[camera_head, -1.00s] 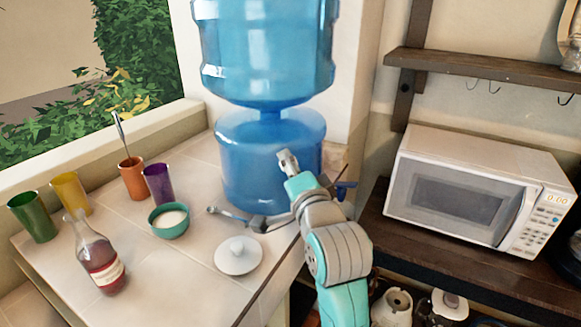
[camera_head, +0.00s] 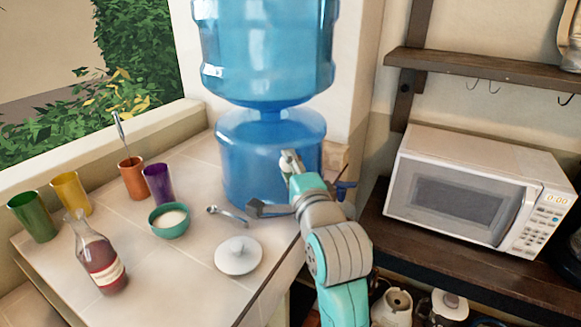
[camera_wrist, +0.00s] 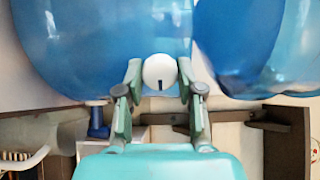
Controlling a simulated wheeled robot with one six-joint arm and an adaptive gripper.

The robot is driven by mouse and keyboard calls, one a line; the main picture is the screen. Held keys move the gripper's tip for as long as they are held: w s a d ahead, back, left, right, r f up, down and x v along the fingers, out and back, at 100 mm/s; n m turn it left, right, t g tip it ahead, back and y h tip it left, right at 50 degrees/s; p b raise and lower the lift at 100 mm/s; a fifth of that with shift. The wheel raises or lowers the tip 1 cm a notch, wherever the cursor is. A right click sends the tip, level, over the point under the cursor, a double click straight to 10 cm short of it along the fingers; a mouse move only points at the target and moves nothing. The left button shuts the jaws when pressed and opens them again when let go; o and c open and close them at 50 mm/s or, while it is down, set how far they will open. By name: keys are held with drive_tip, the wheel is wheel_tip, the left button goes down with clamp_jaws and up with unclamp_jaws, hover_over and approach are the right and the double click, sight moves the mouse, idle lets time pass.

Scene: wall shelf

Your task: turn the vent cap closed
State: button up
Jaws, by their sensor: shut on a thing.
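The vent cap (camera_wrist: 159,69) is a small round white cap with a short dark mark near its lower edge. It sits against the blue water bottle in the wrist view. My gripper (camera_wrist: 160,76) has one finger on each side of it, shut on it. In the head view my gripper (camera_head: 289,160) is at the front of the lower blue bottle (camera_head: 245,165), and a bit of white shows at its tip. The far side of the cap is hidden.
A blue tap (camera_head: 343,188) is close to the right of my arm. On the tiled counter are a spoon (camera_head: 228,214), a white lid (camera_head: 238,256), a teal bowl (camera_head: 169,229), a glass bottle (camera_head: 101,262) and several cups. A microwave (camera_head: 470,190) stands at the right.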

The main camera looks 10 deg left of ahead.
drive_tip(key=o, duration=1.2)
drive_tip(key=shift+c, duration=0.2)
drive_tip(key=shift+s+d, duration=0.1)
drive_tip(key=v, duration=1.1)
drive_tip(key=shift+s+d, duration=0.2)
drive_tip(key=shift+s, duration=0.15)
